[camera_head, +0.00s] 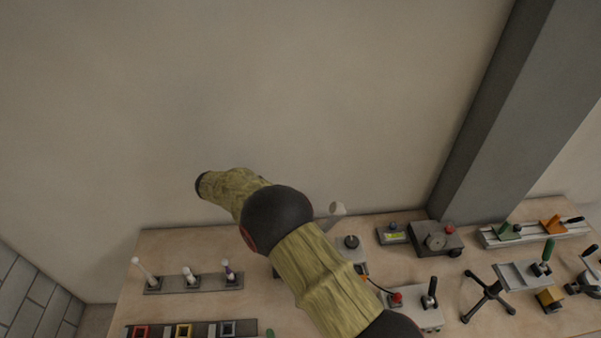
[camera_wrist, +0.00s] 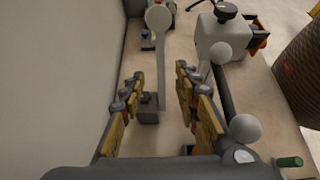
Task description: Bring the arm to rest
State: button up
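My gripper (camera_wrist: 160,74) is open in the wrist view, its two yellow-padded fingers spread apart. A grey lever with a white round knob (camera_wrist: 158,19) shows in the gap between the fingers, rising from a dark base (camera_wrist: 148,110). I cannot tell how far it is from the fingers, but neither seems closed on it. In the head view my arm (camera_head: 315,275), in a yellow-green sleeve with black joints, reaches from the lower right up to the left above the workbench. The gripper itself cannot be made out there.
The workbench (camera_head: 205,255) stands against a wall. A grey pillar (camera_head: 500,120) rises behind. The wall area above is free of objects.

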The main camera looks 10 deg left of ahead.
jog(key=s+d+r+m+g+y+b, duration=0.1)
jog(key=s+d+r+m+y+b, duration=0.25)
jog(key=d+r, duration=0.55)
jog(key=s+d+r+m+g+y+b, duration=0.1)
jog(key=s+d+r+m+y, duration=0.2)
jog(key=s+d+r+m, duration=0.5)
jog(key=s+d+f+m+t+y+b, duration=0.1)
jog(key=s+d+m, duration=0.3)
jog(key=s, duration=0.5)
jog(key=s+d+f+m+t+y+b, duration=0.1)
jog(key=s+d+m+t+y+b, duration=0.3)
jog(key=s+d, duration=0.3)
jog(key=shift+s+f+m, duration=0.35)
jog(key=shift+s+m, duration=0.1)
jog(key=shift+s, duration=0.8)
